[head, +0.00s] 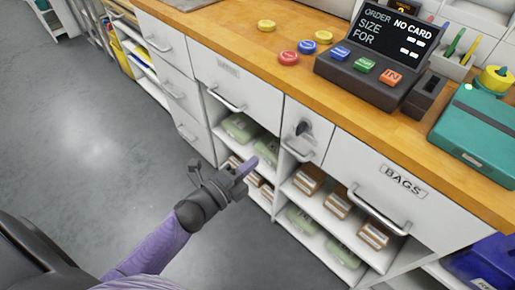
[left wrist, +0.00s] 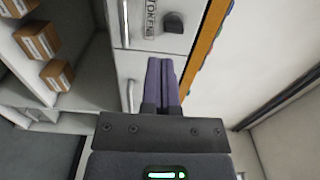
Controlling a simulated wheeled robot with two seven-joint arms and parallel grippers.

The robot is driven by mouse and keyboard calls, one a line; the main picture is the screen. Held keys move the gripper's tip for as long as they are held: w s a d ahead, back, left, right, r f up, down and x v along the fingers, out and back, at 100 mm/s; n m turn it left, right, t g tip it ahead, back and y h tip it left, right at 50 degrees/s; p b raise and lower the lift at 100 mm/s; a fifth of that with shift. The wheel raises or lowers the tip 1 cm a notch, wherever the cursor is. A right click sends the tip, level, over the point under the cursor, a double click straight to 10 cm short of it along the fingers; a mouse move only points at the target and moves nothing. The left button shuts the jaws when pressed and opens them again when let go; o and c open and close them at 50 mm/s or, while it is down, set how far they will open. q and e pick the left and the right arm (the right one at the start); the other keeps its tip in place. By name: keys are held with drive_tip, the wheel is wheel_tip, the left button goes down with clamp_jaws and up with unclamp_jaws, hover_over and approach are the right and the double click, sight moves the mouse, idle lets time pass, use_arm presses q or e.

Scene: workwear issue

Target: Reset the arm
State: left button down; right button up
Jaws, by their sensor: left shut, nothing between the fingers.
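My left arm comes in from the lower left in the head view. Its gripper (head: 243,172) is in front of the open shelves below the counter, with nothing held. In the left wrist view, the two purple fingers (left wrist: 161,82) lie together, shut and empty, in front of the white cabinet fronts. I cannot tell from the views whether the fingertips touch the cabinet. My right gripper is not in view.
A wooden counter (head: 262,48) carries an order terminal (head: 372,58), coloured discs and a teal case (head: 476,130). Below are drawers with projecting handles, including the BAGS drawer (head: 395,190), and shelves with boxes (head: 337,204) and green packs (head: 239,127). Grey floor (head: 95,140) is clear at left.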

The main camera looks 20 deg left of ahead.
use_arm(q)
drive_tip(key=s+a+f+n+g+y+p, duration=0.1)
drive_tip(key=s+a+f+n+g+y, duration=0.25)
drive_tip(key=s+f, duration=0.5)
drive_tip(key=s+f+n+g+y, duration=0.2)
drive_tip(key=s+f+n+g, duration=0.4)
drive_tip(key=f, duration=0.5)
drive_tip(key=s+f+n+g, duration=0.2)
drive_tip(key=s+n, duration=0.1)
drive_tip(key=s, duration=0.5)
drive_tip(key=s+f+n+g+y, duration=0.1)
drive_tip(key=s+f+n+g, duration=0.2)
drive_tip(key=s, duration=0.6)
drive_tip(key=s+f+n+g+p, duration=0.1)
drive_tip(key=s+f+n+g, duration=0.2)
drive_tip(key=s, duration=0.5)
drive_tip(key=shift+s+a+n, duration=0.2)
drive_tip(key=shift+a+n, duration=0.15)
drive_tip(key=shift+a, duration=0.1)
drive_tip(key=shift+f+y, duration=0.1)
drive_tip(key=shift+y, duration=0.15)
